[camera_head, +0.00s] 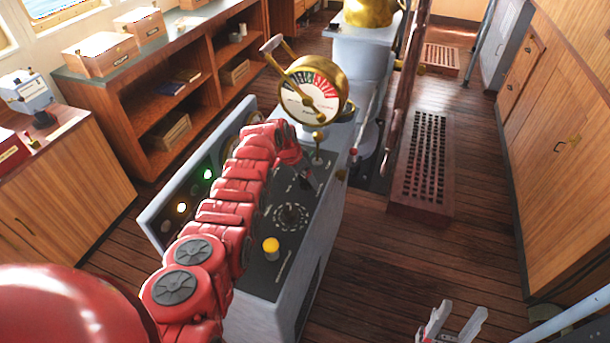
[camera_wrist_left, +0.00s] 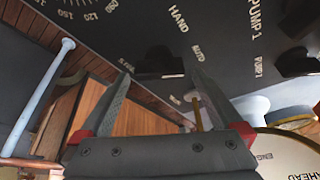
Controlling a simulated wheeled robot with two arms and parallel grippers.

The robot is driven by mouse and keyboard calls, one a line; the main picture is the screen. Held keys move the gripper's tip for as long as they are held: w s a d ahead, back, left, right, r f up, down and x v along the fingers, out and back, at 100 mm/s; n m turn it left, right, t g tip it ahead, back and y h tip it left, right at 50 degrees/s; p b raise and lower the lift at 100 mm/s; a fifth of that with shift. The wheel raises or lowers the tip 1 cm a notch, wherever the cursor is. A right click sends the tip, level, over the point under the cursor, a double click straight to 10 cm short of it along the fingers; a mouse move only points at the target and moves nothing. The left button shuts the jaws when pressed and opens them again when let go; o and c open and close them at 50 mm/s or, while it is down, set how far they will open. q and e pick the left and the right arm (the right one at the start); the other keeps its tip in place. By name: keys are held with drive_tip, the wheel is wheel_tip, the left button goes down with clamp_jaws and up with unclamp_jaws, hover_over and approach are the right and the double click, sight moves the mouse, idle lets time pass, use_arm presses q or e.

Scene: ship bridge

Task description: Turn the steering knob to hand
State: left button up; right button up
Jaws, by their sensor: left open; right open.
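The panel of the grey console (camera_head: 262,285) carries the steering switch. In the left wrist view, the labels HAND (camera_wrist_left: 178,19) and AUTO (camera_wrist_left: 198,53) are readable, and a dark knob (camera_wrist_left: 160,62) shows faintly near them against the black panel. Its pointing direction cannot be made out. My left gripper (camera_head: 308,180) reaches over the panel, open. In the left wrist view its two fingertips (camera_wrist_left: 161,70) stand apart on either side of the knob; contact cannot be told. The head view hides the knob behind my arm. My right gripper (camera_head: 452,320) is open and empty, low over the floor.
A brass telegraph dial (camera_head: 312,92) with a lever rises behind the panel. A thin brass stick (camera_head: 318,138) stands close to my left gripper. A yellow button (camera_head: 271,246) and lit lamps (camera_head: 207,174) are on the console.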

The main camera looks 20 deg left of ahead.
use_arm(q)
drive_tip(key=shift+w+f, duration=0.1)
drive_tip(key=shift+f, duration=0.05)
drive_tip(key=c, duration=1.2)
drive_tip(key=shift+c, duration=0.2)
